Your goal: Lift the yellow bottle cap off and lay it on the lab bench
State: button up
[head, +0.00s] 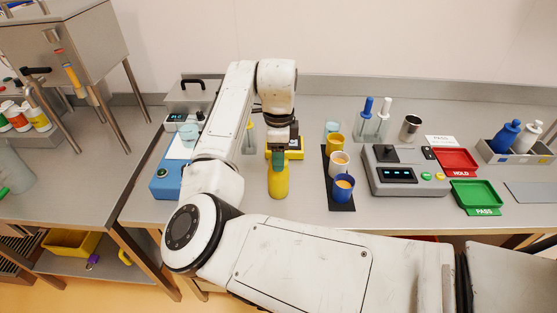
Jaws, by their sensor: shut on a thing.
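A yellow bottle (278,182) stands on the lab bench (300,215) near the middle of the head view. My gripper (279,152) points down above the bottle and is shut on its green cap (278,161). The cap shows directly over the bottle's top. I cannot tell whether it still touches the neck. My arm and gripper partly hide the area behind.
Right of the bottle, a black mat (341,204) holds several cups. A blue device (163,182) stands left. A grey instrument (403,172), red tray (457,161) and green tray (475,194) stand right.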

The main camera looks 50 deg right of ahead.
jog(key=c, duration=0.3)
jog(key=shift+c, duration=0.2)
jog(key=shift+r+b, duration=0.4)
jog(key=shift+r, duration=0.15)
jog(key=s+d+r+p, duration=0.1)
jog(key=s+d+r, duration=0.3)
jog(key=s+r, duration=0.9)
jog(key=shift+s+r+p, duration=0.2)
jog(key=shift+r+p, duration=0.15)
jog(key=shift+r, duration=0.85)
